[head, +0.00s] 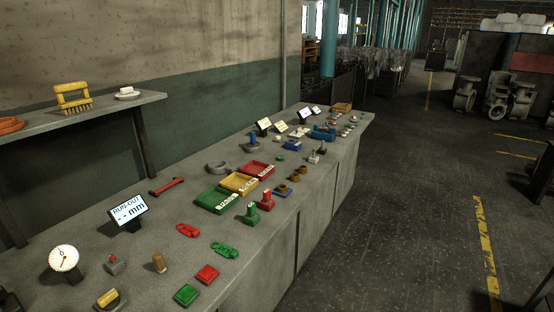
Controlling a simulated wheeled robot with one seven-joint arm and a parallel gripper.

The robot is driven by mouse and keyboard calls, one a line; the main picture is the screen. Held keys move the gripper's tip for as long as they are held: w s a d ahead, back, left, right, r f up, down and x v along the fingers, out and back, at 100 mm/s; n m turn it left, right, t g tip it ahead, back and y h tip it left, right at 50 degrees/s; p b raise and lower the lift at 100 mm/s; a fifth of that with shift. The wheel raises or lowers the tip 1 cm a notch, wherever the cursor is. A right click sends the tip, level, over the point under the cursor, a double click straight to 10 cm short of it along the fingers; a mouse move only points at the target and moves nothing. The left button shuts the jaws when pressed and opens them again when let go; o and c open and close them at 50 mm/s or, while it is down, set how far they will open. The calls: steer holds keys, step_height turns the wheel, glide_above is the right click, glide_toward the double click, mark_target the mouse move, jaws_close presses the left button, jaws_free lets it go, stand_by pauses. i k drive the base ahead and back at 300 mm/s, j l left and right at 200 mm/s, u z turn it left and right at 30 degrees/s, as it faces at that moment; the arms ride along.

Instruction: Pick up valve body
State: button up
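Several grey valve-like castings stand on the floor at the back right of the head view, among them a left one (465,94) and a right one (520,98). They look upright, with round flanges, in front of a dark cabinet. Small parts lie along the bench, including a small grey part (314,157) near its front edge; they are too small for me to tell whether one is a valve body. My gripper is not in view.
A long grey bench (70,262) runs along the left wall. It bears green (216,201), yellow (239,183) and red (256,169) trays, a run-out display (128,212) and a dial gauge (64,259). A wall shelf (75,119) overhangs it. The floor aisle (400,200) is clear.

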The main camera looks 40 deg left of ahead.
mark_target(211, 165)
steer(key=i+u, duration=0.2)
steer(key=i, duration=0.35)
steer(key=i+l+u, duration=0.2)
steer(key=i, duration=0.3)
steer(key=i+l+u, duration=0.2)
steer(key=i, duration=0.35)
steer(key=i+u, duration=0.3)
steer(key=u, duration=0.2)
steer(key=i+u, duration=0.25)
steer(key=u, duration=0.2)
steer(key=i+l+u, duration=0.2)
steer(key=u, duration=0.3)
steer(key=i+l+u, duration=0.25)
steer(key=u, duration=0.2)
steer(key=i+l+u, duration=0.25)
steer(key=u, duration=0.2)
steer(key=i+l+u, duration=0.25)
steer(key=u, duration=0.15)
steer(key=i+l+u, duration=0.15)
steer(key=l+u, duration=0.3)
